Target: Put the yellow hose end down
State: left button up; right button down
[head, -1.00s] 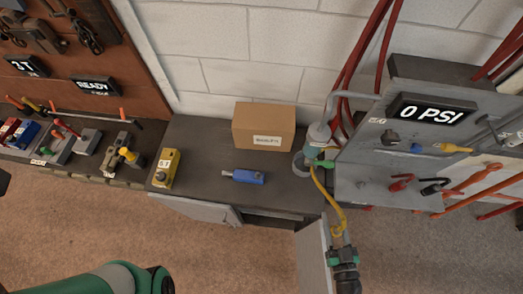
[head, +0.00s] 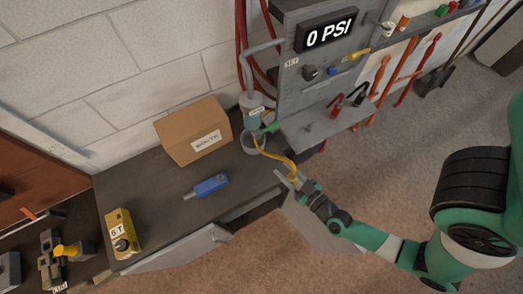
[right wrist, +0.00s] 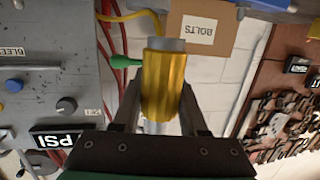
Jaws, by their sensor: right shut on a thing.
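My right gripper (head: 300,184) is shut on the yellow hose end (right wrist: 164,84), a ribbed yellow sleeve with a grey metal tip. In the right wrist view the sleeve lies between the two fingers of the gripper (right wrist: 160,108). In the head view the gripper is beside the right end of the bench, near the open cabinet door. The yellow hose (head: 276,156) curves from the grey canister (head: 251,110) at the bench's right end to the gripper. The hose end itself is mostly hidden there. My left gripper is out of view.
On the dark bench (head: 150,195) stand a cardboard box (head: 190,128), a blue tool (head: 208,186) and a yellow block (head: 122,232). A grey panel with a "0 PSI" display (head: 327,34) rises at the right. Bare bench top lies around the blue tool.

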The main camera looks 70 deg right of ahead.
jog(key=w+d+f+b, duration=0.2)
jog(key=w+b, duration=0.1)
jog(key=w+d+f+b, duration=0.1)
jog(key=w+f+b, duration=0.2)
jog(key=b, duration=0.1)
jog(key=w+d+f+b, duration=0.2)
jog(key=w+f+b, duration=0.1)
jog(key=shift+d+f, duration=0.15)
jog(key=shift+d, duration=0.2)
jog(key=shift+w+d, duration=0.1)
jog(key=shift+w, duration=0.15)
jog(key=f+b, duration=0.2)
jog(key=b, duration=0.1)
jog(key=f+b, duration=0.2)
jog(key=shift+w+d+f, duration=0.1)
jog(key=shift+w+d, duration=0.1)
jog(key=shift+w, duration=0.1)
jog(key=shift+r, duration=0.2)
jog(key=shift+f, duration=0.15)
jog(key=c, duration=0.9)
grip_release()
jog(key=shift+f, duration=0.1)
jog(key=o, duration=0.5)
jog(key=shift+c, duration=0.2)
